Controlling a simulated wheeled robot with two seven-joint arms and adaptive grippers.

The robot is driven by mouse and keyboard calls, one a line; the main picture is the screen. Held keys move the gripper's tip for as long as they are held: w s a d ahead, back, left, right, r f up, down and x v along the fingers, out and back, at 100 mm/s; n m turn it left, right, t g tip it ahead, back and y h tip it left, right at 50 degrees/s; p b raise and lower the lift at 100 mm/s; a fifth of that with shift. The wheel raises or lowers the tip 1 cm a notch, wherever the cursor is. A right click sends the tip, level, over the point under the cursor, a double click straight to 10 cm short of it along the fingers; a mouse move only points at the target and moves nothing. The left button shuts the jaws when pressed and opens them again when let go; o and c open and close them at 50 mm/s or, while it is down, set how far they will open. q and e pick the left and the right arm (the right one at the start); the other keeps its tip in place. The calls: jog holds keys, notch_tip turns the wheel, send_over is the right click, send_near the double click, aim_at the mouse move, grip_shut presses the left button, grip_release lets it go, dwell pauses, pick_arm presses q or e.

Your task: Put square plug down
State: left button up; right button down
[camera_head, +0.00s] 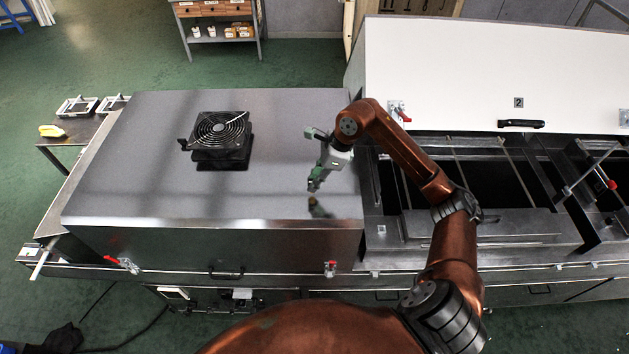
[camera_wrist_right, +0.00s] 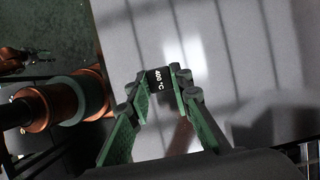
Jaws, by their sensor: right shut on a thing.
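My right gripper (camera_head: 313,187) hangs over the right part of the grey metal housing top (camera_head: 270,150), pointing down. In the right wrist view its green-padded fingers (camera_wrist_right: 160,84) are shut on a small dark square plug (camera_wrist_right: 158,78) marked "400 °C". The plug is between the fingertips, and its underside is hidden. I cannot tell whether the plug touches the surface.
A black fan (camera_head: 220,138) stands on the left half of the housing top. A raised white lid (camera_head: 480,75) and an open dark bay (camera_head: 490,180) lie to the right. Red-handled latches (camera_head: 330,268) sit along the front. The top between fan and gripper is clear.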

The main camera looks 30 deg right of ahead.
jog(key=shift+f, duration=0.45)
jog(key=shift+f+p, duration=0.3)
jog(key=shift+f, duration=0.05)
pick_arm(q)
jog(key=shift+s+r, duration=0.3)
jog(key=shift+r, duration=0.35)
pick_arm(e)
jog(key=shift+f, duration=0.15)
jog(key=c, duration=2.2)
grip_release()
jog(key=shift+f+b, duration=0.1)
jog(key=shift+b, duration=0.2)
jog(key=o, duration=0.5)
jog(key=shift+c, duration=0.2)
pick_arm(q)
jog(key=shift+w+f, duration=0.15)
jog(key=shift+w, duration=0.2)
